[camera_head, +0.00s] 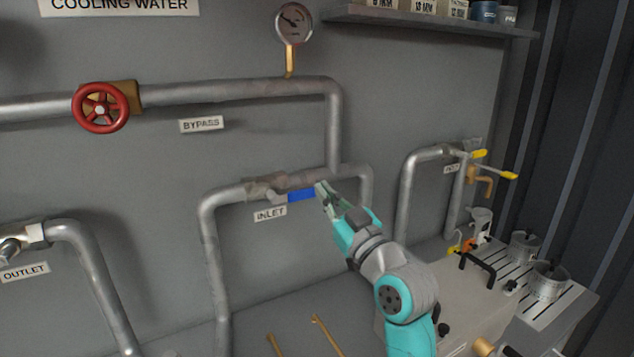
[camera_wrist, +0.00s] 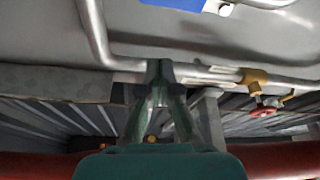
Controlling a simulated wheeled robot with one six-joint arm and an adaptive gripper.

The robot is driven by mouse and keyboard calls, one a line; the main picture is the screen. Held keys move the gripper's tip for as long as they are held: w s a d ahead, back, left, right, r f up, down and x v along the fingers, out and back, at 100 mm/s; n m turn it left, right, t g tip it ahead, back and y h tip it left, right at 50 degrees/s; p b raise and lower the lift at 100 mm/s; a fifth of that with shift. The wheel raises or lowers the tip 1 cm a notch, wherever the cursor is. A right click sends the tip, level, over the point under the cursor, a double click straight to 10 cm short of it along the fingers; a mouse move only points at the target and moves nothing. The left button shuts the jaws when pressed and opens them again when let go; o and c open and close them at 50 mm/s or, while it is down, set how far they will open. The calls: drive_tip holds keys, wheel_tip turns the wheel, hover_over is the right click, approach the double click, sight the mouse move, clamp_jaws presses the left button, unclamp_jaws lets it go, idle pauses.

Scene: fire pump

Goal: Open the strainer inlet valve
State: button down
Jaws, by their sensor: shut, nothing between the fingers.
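The inlet valve (camera_head: 264,188) sits on a grey pipe low on the wall in the head view, above an "INLET" label (camera_head: 270,213). Its blue lever handle (camera_head: 301,195) points right, roughly along the pipe's run. My gripper (camera_head: 320,187) is at the right end of the blue handle. Its fingertips look very close to the handle end, but I cannot tell whether they touch it. The wrist view shows my gripper's fingers (camera_wrist: 160,68) closed together with nothing between them.
A bypass pipe with a red handwheel (camera_head: 100,108) and a pressure gauge (camera_head: 293,23) runs above. An outlet valve (camera_head: 22,241) is at lower left. Yellow-handled valves (camera_head: 495,165) and a bench with jars (camera_head: 547,281) stand right. The wall left of the inlet valve is clear.

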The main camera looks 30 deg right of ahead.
drive_tip(key=shift+v, duration=1.65)
drive_tip(key=shift+a, duration=0.15)
drive_tip(key=s+a+f+m+g+h, duration=0.1)
drive_tip(key=s+a+f, duration=0.1)
drive_tip(key=s+f, duration=0.5)
drive_tip(key=s+a+f+m+g+h, duration=0.1)
drive_tip(key=s+a+f+m, duration=0.15)
drive_tip(key=f, duration=0.95)
drive_tip(key=s+a+f+m+g+h, duration=0.1)
drive_tip(key=s+f, duration=0.5)
drive_tip(key=f, duration=0.3)
drive_tip(key=s+a+f+g, duration=0.1)
drive_tip(key=s+f, duration=0.1)
drive_tip(key=s, duration=0.7)
drive_tip(key=s+a+f+g+y, duration=0.1)
drive_tip(key=s+a+f, duration=0.1)
drive_tip(key=s, duration=0.8)
drive_tip(key=s+a+f+g, duration=0.2)
drive_tip(key=s+f, duration=0.1)
drive_tip(key=s, duration=0.7)
drive_tip(key=shift+f+n, duration=0.4)
drive_tip(key=shift+n, duration=0.05)
drive_tip(key=shift+w, duration=0.15)
